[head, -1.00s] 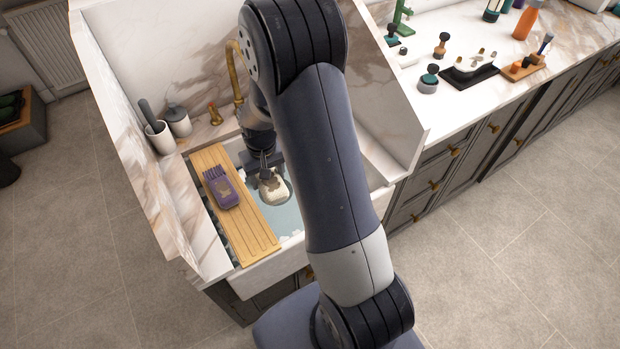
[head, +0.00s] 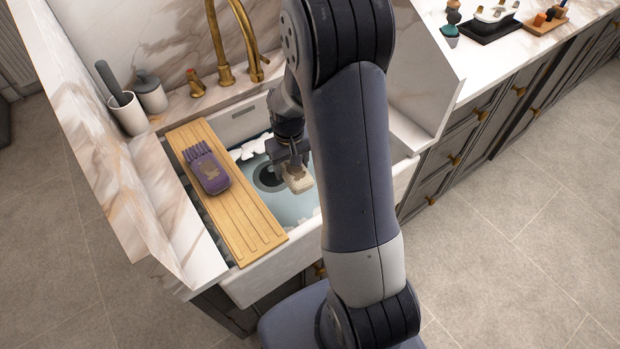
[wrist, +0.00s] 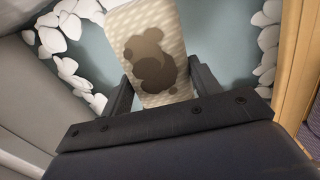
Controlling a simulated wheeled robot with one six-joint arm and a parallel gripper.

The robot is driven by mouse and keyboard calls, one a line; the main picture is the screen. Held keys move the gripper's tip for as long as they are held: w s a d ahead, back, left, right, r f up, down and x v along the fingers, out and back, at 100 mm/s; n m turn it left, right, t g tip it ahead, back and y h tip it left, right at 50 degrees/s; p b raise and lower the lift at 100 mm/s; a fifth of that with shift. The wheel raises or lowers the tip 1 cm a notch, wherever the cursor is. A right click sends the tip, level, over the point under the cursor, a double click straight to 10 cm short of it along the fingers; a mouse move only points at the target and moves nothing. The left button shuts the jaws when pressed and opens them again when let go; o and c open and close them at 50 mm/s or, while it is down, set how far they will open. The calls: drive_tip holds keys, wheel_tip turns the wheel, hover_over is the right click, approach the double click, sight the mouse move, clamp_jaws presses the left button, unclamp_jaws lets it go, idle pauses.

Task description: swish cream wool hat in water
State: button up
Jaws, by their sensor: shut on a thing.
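The cream wool hat (head: 298,180) hangs from my gripper (head: 291,161) in the sink, low over the water. In the wrist view the hat (wrist: 150,38) shows a knitted weave and a large brown stain, and it stands between the two fingers of my gripper (wrist: 156,92), which are shut on it. The sink water (head: 295,208) is pale blue-green, with white foam along its edges. I cannot tell whether the hat's lower end touches the water. My arm hides the right part of the sink.
A wooden drainboard (head: 243,222) spans the sink's left side, with a purple knitted item (head: 208,170) on it. A brass tap (head: 219,45) stands behind. A white cup with a brush (head: 128,115) and a grey lidded jar (head: 150,92) stand at back left.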

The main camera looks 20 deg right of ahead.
drive_tip(key=n+b, duration=0.1)
drive_tip(key=b, duration=0.3)
approach(310, 207)
wheel_tip(310, 207, down, 6)
drive_tip(key=b, duration=1.2)
drive_tip(key=shift+d+f+b, duration=0.1)
drive_tip(key=shift+f+b, duration=0.05)
drive_tip(key=shift+b, duration=0.2)
drive_tip(key=d, duration=0.3)
drive_tip(key=w+d+p, duration=0.1)
drive_tip(key=d, duration=0.2)
drive_tip(key=w+d, duration=0.1)
drive_tip(key=d, duration=0.2)
drive_tip(key=shift+d+r+p, duration=0.25)
drive_tip(key=shift+d+p, duration=0.05)
drive_tip(key=shift+p, duration=0.05)
drive_tip(key=shift+a, duration=0.15)
